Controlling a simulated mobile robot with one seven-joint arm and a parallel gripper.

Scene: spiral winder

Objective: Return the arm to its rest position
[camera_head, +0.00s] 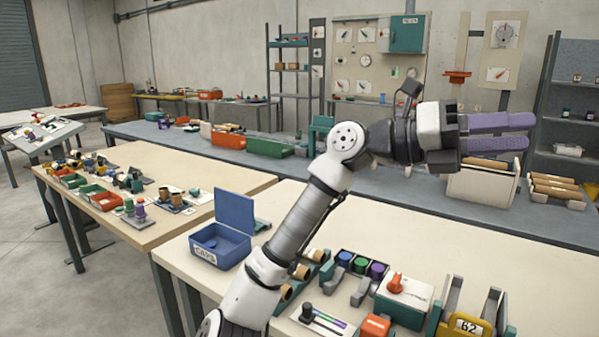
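My arm rises from the bottom of the view, bends at a white elbow-like joint and reaches to the right. My gripper (499,133) is at the upper right, raised above the benches, with its two purple fingers pointing right. The fingers look close together, one above the other in the picture. I cannot tell how wide the gap between them is. No held thing shows at the fingers. Behind the gripper stands a cream bin with brown rolls (482,186); the gripper appears in front of it, apart from it.
The near bench (385,237) holds an open blue box (220,244), a box with an orange knob (404,300) and a yellow padlock-like piece marked 62 (467,326). My arm crosses over this bench. A left bench (215,178) holds small parts. A grey bench runs behind.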

